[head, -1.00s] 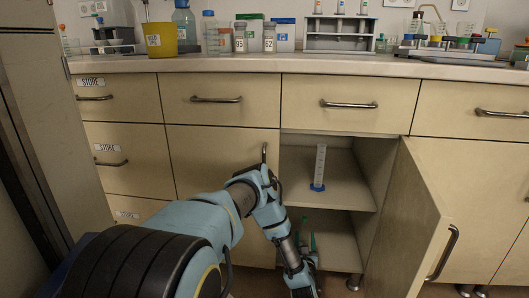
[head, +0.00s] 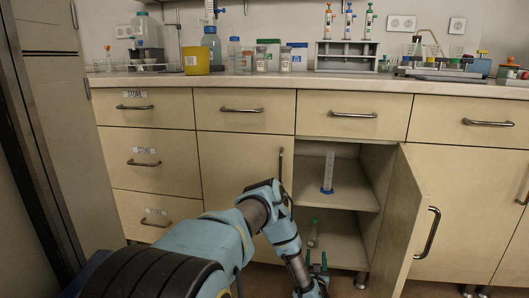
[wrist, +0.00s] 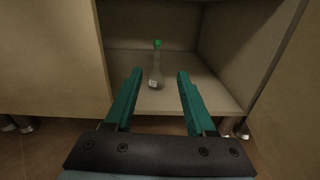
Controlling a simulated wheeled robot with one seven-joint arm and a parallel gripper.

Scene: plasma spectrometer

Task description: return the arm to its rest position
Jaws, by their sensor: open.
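My arm reaches down in front of the open cupboard. In the head view my gripper (head: 316,259) is low, in front of the lower compartment. In the wrist view my gripper (wrist: 160,74) is open, with its two green fingers spread and nothing held between them. A clear flask with a green cap (wrist: 156,75) stands upright on the lower shelf beyond the fingertips, apart from them. It also shows in the head view (head: 314,234), just above the gripper.
The cupboard door (head: 408,225) stands open on the right. A measuring cylinder with a blue base (head: 328,172) stands on the upper shelf (head: 352,194). Closed drawers and a shut door flank the opening. The worktop (head: 260,88) above carries bottles, a yellow container (head: 195,61) and a pipette rack (head: 346,55).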

